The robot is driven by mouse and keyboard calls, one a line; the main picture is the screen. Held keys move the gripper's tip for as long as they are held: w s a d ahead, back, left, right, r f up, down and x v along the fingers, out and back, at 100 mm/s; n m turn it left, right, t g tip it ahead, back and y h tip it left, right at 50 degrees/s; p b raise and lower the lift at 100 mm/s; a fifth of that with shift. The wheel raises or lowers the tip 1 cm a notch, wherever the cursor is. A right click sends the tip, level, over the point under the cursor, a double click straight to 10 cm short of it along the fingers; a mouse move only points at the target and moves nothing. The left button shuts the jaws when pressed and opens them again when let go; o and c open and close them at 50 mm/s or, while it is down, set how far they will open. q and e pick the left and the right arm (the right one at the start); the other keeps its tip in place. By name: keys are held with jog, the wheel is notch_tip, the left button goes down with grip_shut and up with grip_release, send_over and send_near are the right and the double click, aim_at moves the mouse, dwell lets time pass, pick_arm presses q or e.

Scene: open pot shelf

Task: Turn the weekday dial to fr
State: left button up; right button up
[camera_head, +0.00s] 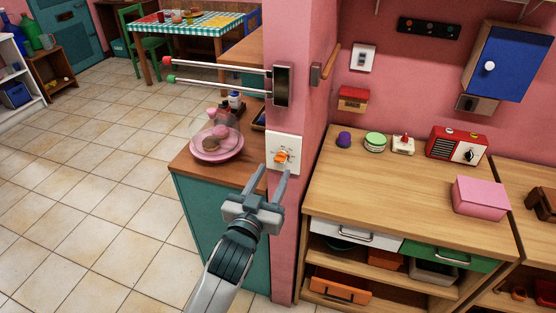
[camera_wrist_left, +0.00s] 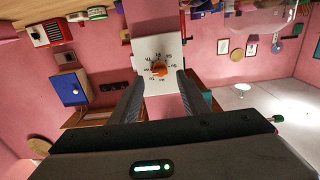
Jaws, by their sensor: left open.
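The weekday dial is an orange knob (camera_head: 282,156) on a white square plate (camera_head: 291,143), fixed to the end of the pink wall. In the left wrist view, which is upside down, the orange knob (camera_wrist_left: 159,68) sits in the middle of the white plate (camera_wrist_left: 148,45), with small dark labels around it. The labels and the knob's pointing direction are too small to read surely. My left gripper (camera_head: 272,172) is open and empty in front of the plate. In the left wrist view its fingers (camera_wrist_left: 160,82) lie either side of the knob, apparently short of it. My right gripper is not in view.
A rail with two rods (camera_head: 220,67), red- and green-tipped, sticks out left above the dial. A pink cake stand (camera_head: 217,146) is left of it on the teal cabinet. The wooden counter (camera_head: 390,190) on the right holds a red radio (camera_head: 457,144) and pink box (camera_head: 481,196).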

aim_at(279, 162)
pick_arm(q)
jog(key=shift+p+x, duration=0.45)
jog(key=shift+x, duration=2.15)
grip_shut()
